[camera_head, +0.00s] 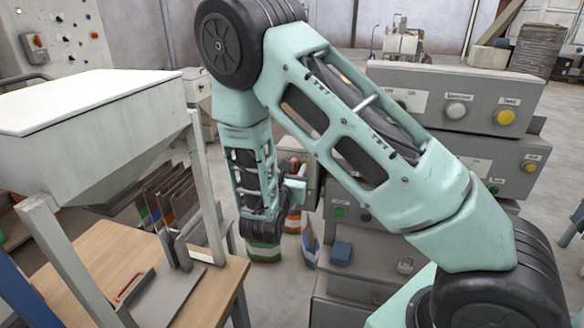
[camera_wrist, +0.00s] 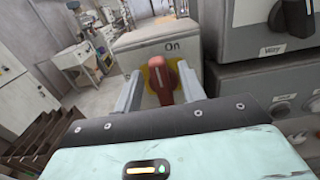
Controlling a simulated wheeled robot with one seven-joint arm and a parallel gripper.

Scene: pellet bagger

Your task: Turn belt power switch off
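The belt power switch is a red handle (camera_wrist: 163,84) on a yellow plate (camera_wrist: 152,76), on the front of a grey box (camera_wrist: 150,47). The word "On" is printed above it. In the wrist view my open gripper (camera_wrist: 160,76) has one finger to each side of the red handle, with gaps showing. I cannot tell how deep the fingers reach. In the head view my arm covers much of the grey box (camera_head: 309,174), and my gripper (camera_head: 296,188) is small and partly hidden there.
Stacked grey control cabinets (camera_head: 455,102) with knobs and buttons stand right of the switch box. On the left are a white hopper (camera_head: 95,120) and a wooden table (camera_head: 105,245). Bags (camera_head: 263,252) stand on the floor below my wrist.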

